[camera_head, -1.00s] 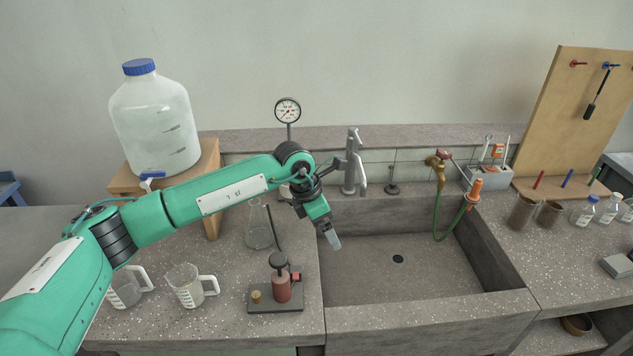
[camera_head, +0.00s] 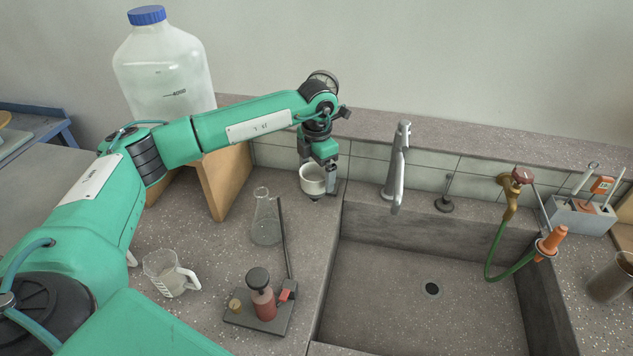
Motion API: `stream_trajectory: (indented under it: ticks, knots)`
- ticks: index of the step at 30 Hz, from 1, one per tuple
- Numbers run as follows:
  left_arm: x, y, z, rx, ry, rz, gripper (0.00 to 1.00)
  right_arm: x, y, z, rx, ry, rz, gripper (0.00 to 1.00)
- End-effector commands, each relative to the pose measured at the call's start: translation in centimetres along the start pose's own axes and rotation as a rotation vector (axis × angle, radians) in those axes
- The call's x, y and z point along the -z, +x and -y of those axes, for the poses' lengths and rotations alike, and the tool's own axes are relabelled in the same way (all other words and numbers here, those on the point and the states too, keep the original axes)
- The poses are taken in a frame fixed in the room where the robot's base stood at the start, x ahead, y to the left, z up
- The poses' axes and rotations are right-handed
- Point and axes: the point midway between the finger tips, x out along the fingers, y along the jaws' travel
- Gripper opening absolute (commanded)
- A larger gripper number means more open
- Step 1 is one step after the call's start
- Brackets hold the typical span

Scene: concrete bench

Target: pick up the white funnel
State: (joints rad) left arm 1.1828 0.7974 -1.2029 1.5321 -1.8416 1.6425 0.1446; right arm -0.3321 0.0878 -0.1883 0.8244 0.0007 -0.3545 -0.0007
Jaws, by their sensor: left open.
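The white funnel (camera_head: 312,182) is a short, wide white cup near the back of the bench, left of the tap and just beyond the sink's back left corner. My left gripper (camera_head: 320,176) is open and points down at the funnel. One finger shows at the funnel's right side; the other finger is hard to make out. The gripper covers part of the funnel's rim, and I cannot tell whether the fingers touch it. The funnel's lower part and its support are not clear. My right gripper is out of view.
A glass flask (camera_head: 266,222) and a stand with a red bottle (camera_head: 263,300) are in front of the funnel. A beaker (camera_head: 169,273) stands at left. The grey tap (camera_head: 397,168) rises right of the gripper, behind the sink (camera_head: 430,240). A large jug (camera_head: 163,72) stands on a wooden stand.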

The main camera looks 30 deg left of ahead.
Motion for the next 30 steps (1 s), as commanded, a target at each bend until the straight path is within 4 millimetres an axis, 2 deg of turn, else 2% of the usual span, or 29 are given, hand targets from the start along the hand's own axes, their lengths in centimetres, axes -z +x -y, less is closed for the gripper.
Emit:
stream_trajectory:
  ticks: [10, 19, 20, 27, 30]
  knots:
    - [0.5, 4.6, -0.2, 0.001, 0.001, 0.0, 0.95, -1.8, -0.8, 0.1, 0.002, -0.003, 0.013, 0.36]
    - [0.5, 5.2, -0.2, 0.0, 0.002, 0.001, 0.95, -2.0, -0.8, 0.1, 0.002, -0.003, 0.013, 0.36]
    - [0.5, 5.2, -0.2, 0.0, 0.002, 0.001, 0.91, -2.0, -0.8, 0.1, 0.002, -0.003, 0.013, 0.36]
    - [0.5, 5.2, -0.2, 0.0, 0.002, 0.002, 0.46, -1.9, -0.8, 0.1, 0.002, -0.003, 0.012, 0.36]
    - [0.5, 5.2, -0.2, 0.0, 0.002, 0.002, 0.46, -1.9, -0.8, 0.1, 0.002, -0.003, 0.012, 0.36]
